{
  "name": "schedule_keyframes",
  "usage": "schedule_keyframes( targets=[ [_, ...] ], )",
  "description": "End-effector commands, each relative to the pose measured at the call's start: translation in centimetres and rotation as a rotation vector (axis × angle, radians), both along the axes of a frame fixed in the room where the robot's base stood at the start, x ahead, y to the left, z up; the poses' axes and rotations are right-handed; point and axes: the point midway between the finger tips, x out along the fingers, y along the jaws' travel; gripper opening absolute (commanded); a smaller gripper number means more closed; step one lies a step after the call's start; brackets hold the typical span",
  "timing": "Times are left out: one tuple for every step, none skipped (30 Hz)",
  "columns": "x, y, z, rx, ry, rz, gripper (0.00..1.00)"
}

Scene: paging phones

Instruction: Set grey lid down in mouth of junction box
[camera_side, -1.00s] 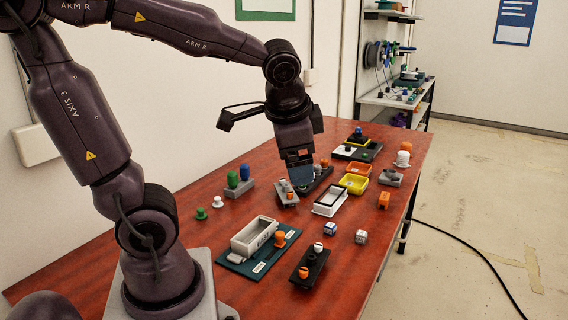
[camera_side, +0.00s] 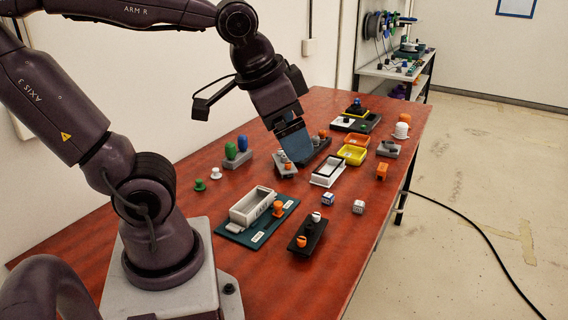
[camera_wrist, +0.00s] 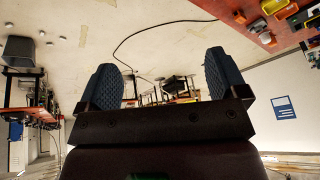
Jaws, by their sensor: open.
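An open grey box (camera_side: 243,209), which looks like the junction box, sits on a teal board (camera_side: 230,231); its mouth faces up and looks empty. I cannot pick out the grey lid for certain. A small grey block with knobs (camera_side: 287,173) stands just below my gripper (camera_side: 296,155) in the side view. My gripper is tilted down to the right and its blue fingers hide part of what is behind. In the wrist view my gripper (camera_wrist: 163,75) is open, its two blue fingers wide apart with nothing held between them.
An orange knob (camera_side: 278,209) stands beside the grey box. A black block with knobs (camera_side: 307,236), two dice-like cubes (camera_side: 328,199), a white-rimmed tray (camera_side: 328,173) and yellow trays (camera_side: 351,156) lie nearby. The right front of the red table (camera_side: 350,240) is clear.

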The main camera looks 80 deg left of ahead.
Motion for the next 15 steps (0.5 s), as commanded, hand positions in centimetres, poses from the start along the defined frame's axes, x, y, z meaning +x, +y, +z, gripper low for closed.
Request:
schedule_keyframes(
  targets=[
    [1.0,1.3,-0.6,0.051,0.048,-0.001,0.92],
    [1.6,2.2,-0.8,0.089,0.076,-0.005,0.92],
    [2.4,3.5,-1.3,0.143,0.118,-0.014,0.92],
    [3.0,4.5,-1.7,0.185,0.151,-0.022,0.92],
    [3.6,5.6,-2.0,0.227,0.182,-0.031,0.92],
    [4.4,6.9,-2.6,0.281,0.227,-0.046,0.92],
    [5.0,8.0,-3.1,0.32,0.261,-0.058,0.92],
    [5.5,9.0,-3.5,0.359,0.294,-0.071,0.92],
    [6.3,10.4,-4.2,0.412,0.341,-0.092,0.92],
    [6.8,11.4,-4.7,0.451,0.377,-0.111,0.92],
    [7.3,12.5,-5.2,0.489,0.412,-0.128,0.92],
    [7.9,13.9,-6.0,0.539,0.461,-0.154,0.92],
    [8.4,15.0,-6.7,0.574,0.499,-0.176,0.92],
    [8.8,16.0,-7.3,0.611,0.536,-0.201,0.92],
    [9.4,17.4,-8.2,0.659,0.587,-0.235,0.92]
  ],
)
